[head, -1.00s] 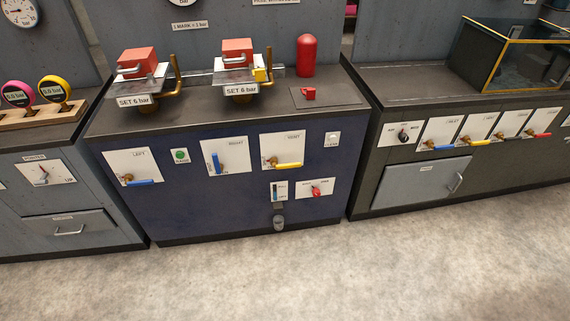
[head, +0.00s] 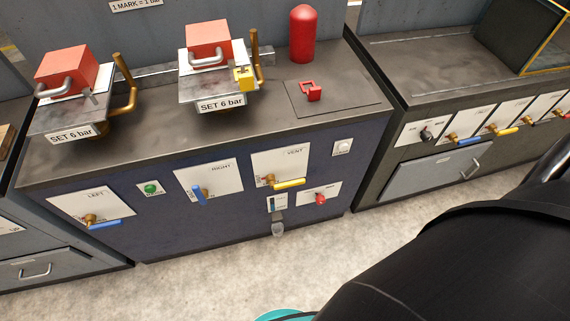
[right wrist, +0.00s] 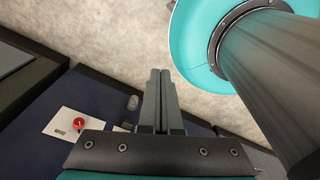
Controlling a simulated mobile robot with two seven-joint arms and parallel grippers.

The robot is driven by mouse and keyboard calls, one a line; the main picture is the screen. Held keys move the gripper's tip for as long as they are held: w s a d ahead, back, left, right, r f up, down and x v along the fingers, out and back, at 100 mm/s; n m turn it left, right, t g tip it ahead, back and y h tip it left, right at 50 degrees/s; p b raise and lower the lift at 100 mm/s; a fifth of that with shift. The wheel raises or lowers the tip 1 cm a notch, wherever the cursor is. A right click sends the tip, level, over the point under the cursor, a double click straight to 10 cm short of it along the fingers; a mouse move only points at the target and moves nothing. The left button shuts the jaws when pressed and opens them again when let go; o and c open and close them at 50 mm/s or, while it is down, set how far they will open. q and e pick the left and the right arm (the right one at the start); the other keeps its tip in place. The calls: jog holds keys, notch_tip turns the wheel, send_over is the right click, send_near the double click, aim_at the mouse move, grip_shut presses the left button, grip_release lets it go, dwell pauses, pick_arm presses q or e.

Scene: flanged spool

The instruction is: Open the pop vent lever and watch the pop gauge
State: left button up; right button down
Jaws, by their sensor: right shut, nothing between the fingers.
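The vent lever is a yellow handle (head: 289,184) on a white panel labelled VENT (head: 291,165), on the front of the dark blue cabinet. The handle lies nearly level, pointing right from its brass pivot. No dial gauge face shows in the views of this moment; only a "1 MARK = 1 bar" label (head: 136,4) shows at the top edge. My right gripper (right wrist: 160,72) is shut and empty in the right wrist view, above the floor beside the cabinet front. The yellow handle is not visible there. My left gripper is not in view.
A red knob (head: 320,198) sits below the vent panel and also shows in the right wrist view (right wrist: 79,123). A clear cup (head: 278,229) hangs nearby. Blue levers (head: 104,225) are to the left. My black arm fills the head view's lower right.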

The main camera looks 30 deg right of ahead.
jog(key=w+d+f+n+t+h+b, duration=0.1)
jog(key=w+d+f+n+t+b, duration=0.15)
jog(key=w+n+b, duration=0.5)
jog(key=w+d+f+n+t+h+b, duration=0.1)
jog(key=w+d+f+n+t+b, duration=0.15)
jog(key=w+n+b, duration=0.45)
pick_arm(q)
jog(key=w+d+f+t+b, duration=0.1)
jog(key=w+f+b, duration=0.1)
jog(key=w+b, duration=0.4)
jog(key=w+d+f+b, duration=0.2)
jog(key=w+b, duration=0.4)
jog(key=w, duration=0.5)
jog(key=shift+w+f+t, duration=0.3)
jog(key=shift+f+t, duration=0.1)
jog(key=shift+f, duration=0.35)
pick_arm(e)
jog(key=w+r+n+t, duration=0.3)
jog(key=w+r+n, duration=0.1)
jog(key=w+n, duration=0.3)
jog(key=w+d+r+n+t+h, duration=0.1)
jog(key=w+r+n+t, duration=0.3)
jog(key=w+n, duration=0.4)
jog(key=shift+r+n+t, duration=0.3)
jog(key=shift+r+n, duration=0.1)
jog(key=shift+n, duration=0.35)
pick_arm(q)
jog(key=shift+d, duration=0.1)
pick_arm(e)
jog(key=shift+w, duration=0.1)
